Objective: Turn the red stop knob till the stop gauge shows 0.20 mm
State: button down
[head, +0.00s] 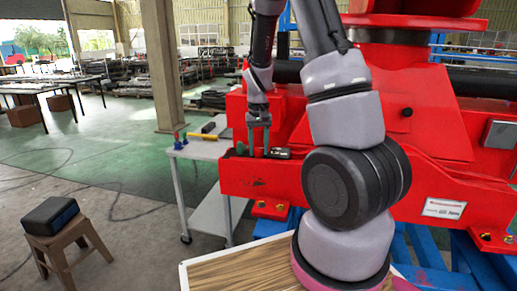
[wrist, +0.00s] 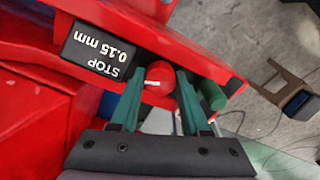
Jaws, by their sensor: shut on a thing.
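The stop gauge (wrist: 97,50) is a black box with white text, upside down in the wrist view; it reads STOP 0.15 mm. In the head view the small dark gauge (head: 280,153) sits on the red crane part. The red stop knob (wrist: 160,77) is round, with a pale mark on its face, beside the gauge. My gripper (wrist: 158,95) has its two green fingers on either side of the knob and is shut on it. In the head view my gripper (head: 259,140) reaches down to the red part, and its fingers hide the knob.
A green cylinder (wrist: 212,93) stands close to the right finger. A grey cart (head: 203,148) with small tools is left of the red crane part (head: 300,180). A wooden stool (head: 60,240) with a black box (head: 50,215) stands on the open floor.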

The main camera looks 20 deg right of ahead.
aim_at(258, 148)
jog(key=shift+n, duration=0.6)
jog(key=c, duration=0.7)
grip_release()
jog(key=shift+o, duration=0.2)
notch_tip(258, 148, up, 9)
jog(key=shift+r, duration=0.95)
